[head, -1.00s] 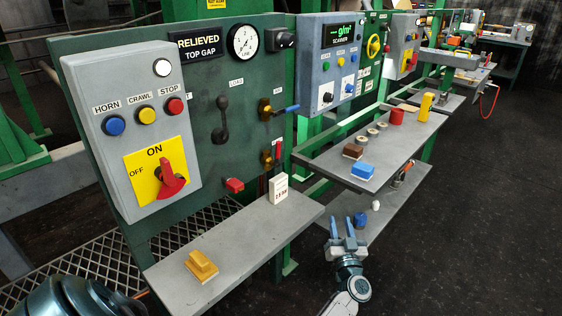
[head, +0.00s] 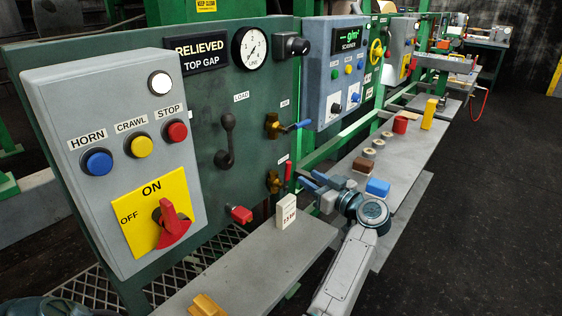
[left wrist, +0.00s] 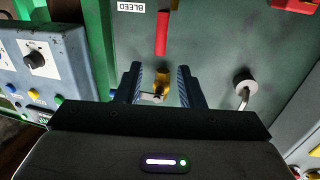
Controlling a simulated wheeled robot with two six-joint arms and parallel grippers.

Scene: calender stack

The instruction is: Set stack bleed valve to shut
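The bleed valve has a red handle (head: 288,171) that stands up from a brass body (head: 274,182), low on the right part of the green panel (head: 205,110). In the left wrist view the red handle (left wrist: 162,33) shows near a BLEED label (left wrist: 131,6). My left gripper (head: 308,182) is just right of this valve in the head view, with its fingers towards the panel. In the left wrist view its fingers (left wrist: 158,86) are open, with a brass part (left wrist: 161,80) between them in the picture. I cannot tell whether they touch it. My right gripper is not in view.
A valve with a blue handle (head: 297,126) sits above the red-handled one. A dark LOAD lever (head: 226,145) is to its left, with a red knob (head: 240,214) lower down. A shelf (head: 240,262) with a white block (head: 286,211) runs below the panel.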

